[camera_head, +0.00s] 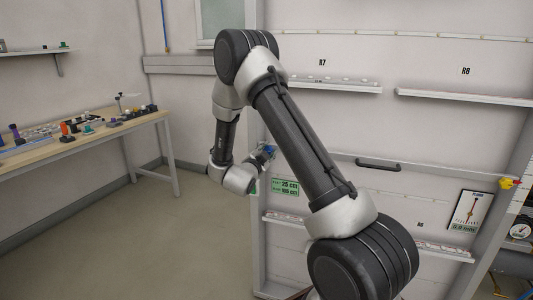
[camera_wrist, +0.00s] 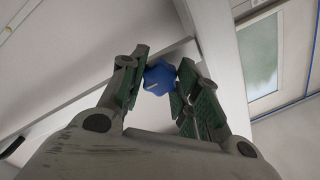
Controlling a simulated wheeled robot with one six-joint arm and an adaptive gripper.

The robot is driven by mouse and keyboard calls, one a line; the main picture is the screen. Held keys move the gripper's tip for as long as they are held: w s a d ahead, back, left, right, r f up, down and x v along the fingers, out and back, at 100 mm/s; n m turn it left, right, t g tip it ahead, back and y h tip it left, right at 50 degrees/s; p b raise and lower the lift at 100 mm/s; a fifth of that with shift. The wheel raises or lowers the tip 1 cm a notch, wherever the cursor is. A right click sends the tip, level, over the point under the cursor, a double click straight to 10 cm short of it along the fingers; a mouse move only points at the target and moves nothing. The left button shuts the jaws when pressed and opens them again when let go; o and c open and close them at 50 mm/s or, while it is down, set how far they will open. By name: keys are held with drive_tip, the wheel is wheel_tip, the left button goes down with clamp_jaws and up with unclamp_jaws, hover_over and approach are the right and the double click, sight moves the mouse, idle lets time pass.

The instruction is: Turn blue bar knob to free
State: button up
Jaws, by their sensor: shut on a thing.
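A blue knob (camera_wrist: 159,77) with a lobed rim and a short pale mark on its face sits between the fingertips of my gripper (camera_wrist: 160,84) in the wrist view. The green-padded fingers are shut on it, one on each side. In the head view, a small blue patch of the knob (camera_head: 268,150) shows at the left upright of the white rack, beside my gripper (camera_head: 262,156). Most of the knob is hidden there by my gripper and arm. I cannot read a free or locked marking.
A white rack with shelves (camera_head: 465,97) and a black handle (camera_head: 378,165) stands behind my arm. A green sign (camera_head: 285,187) is just below my gripper. A dial panel (camera_head: 468,211) hangs at right. A workbench (camera_head: 90,137) with small items stands at left. The floor between is clear.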

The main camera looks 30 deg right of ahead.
drive_tip(key=shift+n, duration=0.3)
drive_tip(key=n, duration=0.3)
drive_tip(key=shift+n, duration=0.4)
drive_tip(key=n, duration=0.4)
drive_tip(key=shift+n, duration=0.3)
drive_tip(key=n, duration=0.4)
drive_tip(key=shift+n, duration=2.4)
drive_tip(key=o, duration=1)
